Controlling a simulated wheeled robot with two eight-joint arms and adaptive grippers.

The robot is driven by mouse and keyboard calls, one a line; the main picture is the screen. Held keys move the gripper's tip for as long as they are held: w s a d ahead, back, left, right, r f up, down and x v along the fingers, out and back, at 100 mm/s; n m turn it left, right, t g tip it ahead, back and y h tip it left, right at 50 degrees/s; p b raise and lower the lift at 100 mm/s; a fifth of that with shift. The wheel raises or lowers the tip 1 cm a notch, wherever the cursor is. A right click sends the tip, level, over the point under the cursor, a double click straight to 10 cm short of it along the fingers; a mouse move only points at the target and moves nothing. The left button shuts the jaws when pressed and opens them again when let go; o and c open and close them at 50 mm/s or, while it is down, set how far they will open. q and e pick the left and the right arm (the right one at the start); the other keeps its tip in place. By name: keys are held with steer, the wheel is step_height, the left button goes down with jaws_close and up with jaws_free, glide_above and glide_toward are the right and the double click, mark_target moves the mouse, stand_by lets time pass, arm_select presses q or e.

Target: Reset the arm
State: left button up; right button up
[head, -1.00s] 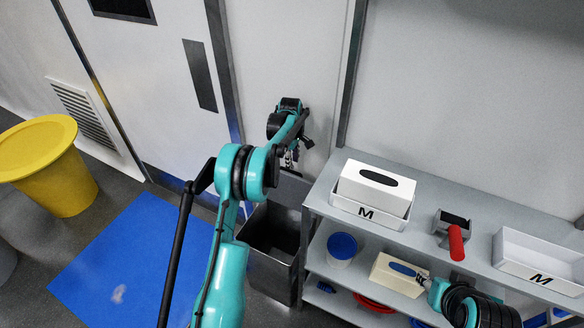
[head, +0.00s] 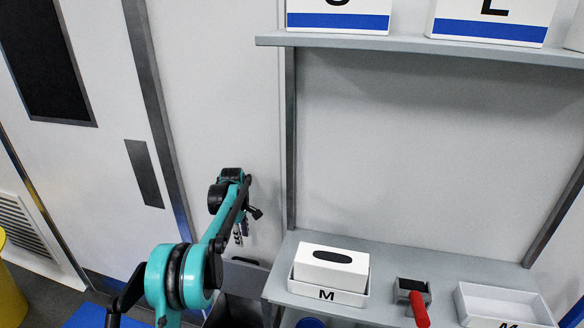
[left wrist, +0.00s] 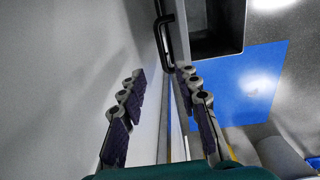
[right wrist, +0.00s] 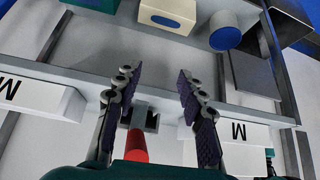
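My left gripper (head: 238,237) hangs at the end of the teal left arm, in front of the pale wall and left of the shelf unit. In the left wrist view its two fingers (left wrist: 162,78) are apart with nothing between them. My right gripper is outside the head view. In the right wrist view its fingers (right wrist: 158,76) are spread and hold nothing, above the shelf unit. A red-handled tool (right wrist: 136,147) shows beyond them and seems apart from them.
The shelf unit (head: 410,262) carries a white box (head: 330,268) in an M tray, the red-handled tool (head: 418,305) and an empty white tray (head: 505,302). An upper shelf (head: 420,47) holds labelled boxes. A dark bin (head: 243,285) stands below my left gripper.

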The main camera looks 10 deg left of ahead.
arm_select(q)
steer(key=s+d+r+m+t, duration=0.2)
steer(key=s+d+r+m, duration=0.2)
steer(key=s+r, duration=0.4)
steer(key=s+d+r+m+t, duration=0.1)
steer(key=s+d+r+m, duration=0.45)
steer(key=s, duration=0.45)
steer(key=s+d+f+m+t, duration=0.1)
steer(key=s+d+f+m, duration=0.1)
steer(key=s, duration=0.7)
steer(key=s+d+f+m+t, duration=0.2)
steer(key=s+m, duration=0.3)
steer(key=s, duration=0.4)
steer(key=shift+s+f, duration=0.3)
steer(key=shift+s, duration=0.05)
